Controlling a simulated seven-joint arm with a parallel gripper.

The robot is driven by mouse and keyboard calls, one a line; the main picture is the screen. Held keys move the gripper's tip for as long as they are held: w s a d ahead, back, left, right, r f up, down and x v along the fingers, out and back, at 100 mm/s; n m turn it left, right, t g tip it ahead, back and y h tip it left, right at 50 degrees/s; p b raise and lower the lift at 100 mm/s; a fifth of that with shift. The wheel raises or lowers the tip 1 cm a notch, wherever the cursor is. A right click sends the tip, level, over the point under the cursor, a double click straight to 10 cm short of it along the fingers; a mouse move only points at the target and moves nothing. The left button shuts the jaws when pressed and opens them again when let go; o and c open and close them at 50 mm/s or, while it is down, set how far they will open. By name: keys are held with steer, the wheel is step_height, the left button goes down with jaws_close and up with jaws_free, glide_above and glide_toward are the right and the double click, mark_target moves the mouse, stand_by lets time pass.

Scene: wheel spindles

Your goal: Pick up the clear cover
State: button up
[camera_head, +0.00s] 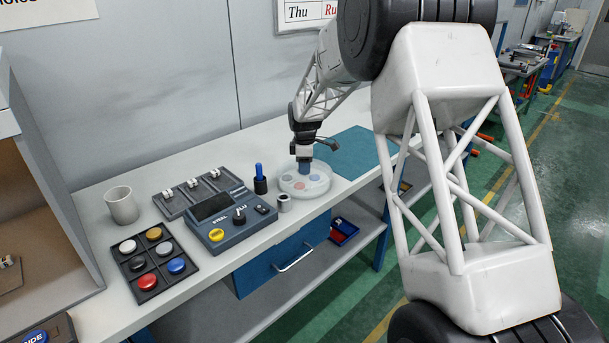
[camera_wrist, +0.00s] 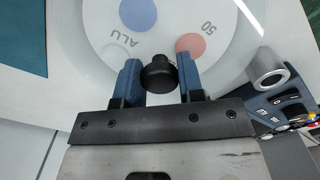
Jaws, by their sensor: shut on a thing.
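The clear cover (camera_head: 319,187) is a round, see-through lid on the bench, with coloured discs showing through it. In the wrist view the cover (camera_wrist: 178,22) fills the upper middle, with blue, red and pale discs and the marks "ALU" and "50" beneath. Its black knob (camera_wrist: 158,74) sits between my two blue fingers. My gripper (camera_head: 304,166) points down over the cover and is shut on this knob; it also shows in the wrist view (camera_wrist: 160,80). I cannot tell whether the cover's rim touches the bench.
A small metal cylinder (camera_head: 284,203) and a black holder with a blue handle (camera_head: 260,180) stand close left of the cover. A control box (camera_head: 229,214), a tray of coloured discs (camera_head: 152,263) and a cup (camera_head: 122,205) are farther left. A teal mat (camera_head: 347,152) lies clear behind right.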

steer(key=shift+r, duration=0.15)
steer(key=shift+r, duration=4.9)
steer(key=w+d+f, duration=0.2)
steer(key=d, duration=0.6)
steer(key=w+d+f, duration=0.2)
steer(key=d, duration=0.6)
steer(key=shift+w+d+f, duration=0.15)
steer(key=shift+w+f, duration=0.1)
steer(key=w+f, duration=0.1)
steer(key=w, duration=1.5)
steer(key=shift+a+f, duration=0.3)
steer(key=shift+a, duration=0.1)
